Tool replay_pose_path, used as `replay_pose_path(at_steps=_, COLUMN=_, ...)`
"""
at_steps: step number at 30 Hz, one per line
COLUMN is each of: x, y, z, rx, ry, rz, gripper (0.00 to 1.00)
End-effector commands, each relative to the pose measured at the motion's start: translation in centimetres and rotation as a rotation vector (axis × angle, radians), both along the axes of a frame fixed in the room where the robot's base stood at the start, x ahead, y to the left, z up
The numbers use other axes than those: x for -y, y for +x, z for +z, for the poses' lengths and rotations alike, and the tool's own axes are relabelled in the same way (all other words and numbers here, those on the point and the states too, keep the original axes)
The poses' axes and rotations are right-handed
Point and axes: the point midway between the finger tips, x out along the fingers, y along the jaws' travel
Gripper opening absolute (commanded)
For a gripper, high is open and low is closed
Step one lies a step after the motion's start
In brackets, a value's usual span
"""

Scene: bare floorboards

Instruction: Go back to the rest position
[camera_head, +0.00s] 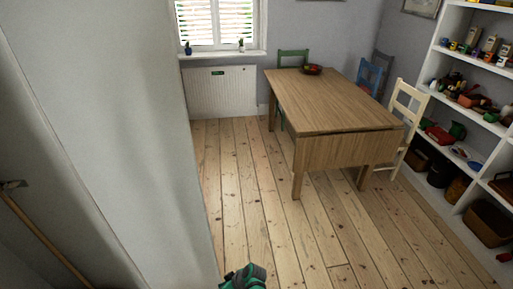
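No gripper fingers show in the head view. A small green and dark grey shape (243,277) pokes up at the bottom edge, and I cannot tell what it is. The rest of it is cut off by the frame.
A wooden table (325,98) stands ahead, with a green chair (293,55), a blue chair (369,75) and a cream chair (408,110). A pale wall (115,120) rises close on the left. Filled white shelves (462,75) line the right. The floorboards (290,225) between are clear.

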Motion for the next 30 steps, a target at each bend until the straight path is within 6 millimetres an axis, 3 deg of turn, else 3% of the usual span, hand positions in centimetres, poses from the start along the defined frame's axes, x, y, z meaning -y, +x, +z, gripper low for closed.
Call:
replay_pose_path(at_steps=1, x=-0.1, y=-1.7, z=-1.2, rx=0.004, ry=-0.008, rz=-0.038, gripper=0.29)
replay_pose_path(at_steps=6, x=0.2, y=-5.5, z=-3.6, rx=0.044, ry=-0.037, rz=-0.176, gripper=0.29)
replay_pose_path(at_steps=14, x=1.7, y=-11.8, z=-4.6, rx=0.123, ry=-0.07, rz=-0.384, gripper=0.29)
replay_pose_path(at_steps=23, x=5.1, y=-19.3, z=-1.9, rx=0.239, ry=-0.089, rz=-0.616, gripper=0.29)
replay_pose_path(at_steps=30, x=8.1, y=-25.1, z=3.3, rx=0.354, ry=-0.086, rz=-0.772, gripper=0.29)
